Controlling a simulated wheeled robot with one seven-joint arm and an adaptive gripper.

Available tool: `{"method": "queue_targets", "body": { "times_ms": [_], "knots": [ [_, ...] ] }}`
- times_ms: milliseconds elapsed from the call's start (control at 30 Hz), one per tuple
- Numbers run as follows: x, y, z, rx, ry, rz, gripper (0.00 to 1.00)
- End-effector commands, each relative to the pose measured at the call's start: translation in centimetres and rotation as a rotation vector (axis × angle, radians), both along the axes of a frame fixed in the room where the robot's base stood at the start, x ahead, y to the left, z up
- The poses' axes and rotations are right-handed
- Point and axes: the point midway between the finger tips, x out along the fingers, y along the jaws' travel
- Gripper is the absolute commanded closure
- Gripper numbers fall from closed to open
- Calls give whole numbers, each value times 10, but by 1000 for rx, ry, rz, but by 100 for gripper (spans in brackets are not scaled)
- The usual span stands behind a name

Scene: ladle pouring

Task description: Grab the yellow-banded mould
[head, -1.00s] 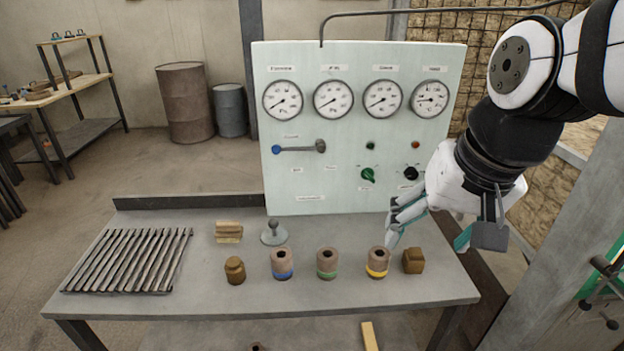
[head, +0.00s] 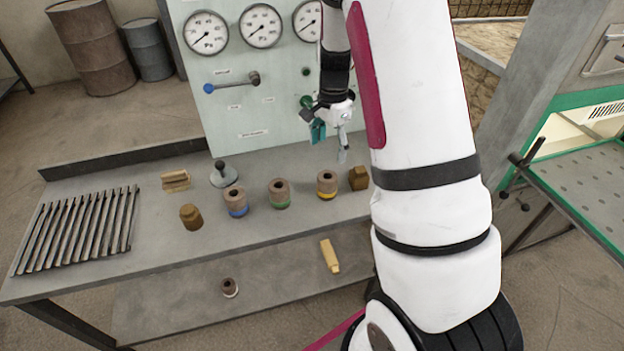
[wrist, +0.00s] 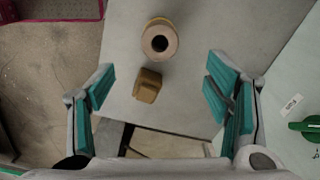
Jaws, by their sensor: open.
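The yellow-banded mould (head: 327,184) is a brown cylinder with a hole in its top and a yellow band near its base. It stands upright on the grey table, right of the green-banded mould (head: 279,193) and the blue-banded mould (head: 236,202). In the wrist view the yellow-banded mould (wrist: 160,39) shows at upper centre, beyond the fingertips. My gripper (head: 330,140) is open and empty, above and behind the moulds near the panel. In the wrist view its teal finger pads (wrist: 158,85) stand wide apart, with a brown block (wrist: 147,85) seen between them.
The brown block (head: 358,178) stands close to the right of the yellow-banded mould. A gauge panel (head: 245,95) rises behind the table. The table's front strip is clear.

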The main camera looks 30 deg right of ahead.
Motion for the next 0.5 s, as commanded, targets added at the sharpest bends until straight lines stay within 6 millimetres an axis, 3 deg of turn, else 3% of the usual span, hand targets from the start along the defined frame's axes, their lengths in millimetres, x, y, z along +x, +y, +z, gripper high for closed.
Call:
{"method": "queue_targets", "body": {
  "times_ms": [267, 500],
  "knots": [
    [-1, -9, -31, -5, 19, -45, 28],
    [-1, -8, -76, -4, 18, -43, 28]
  ]
}}
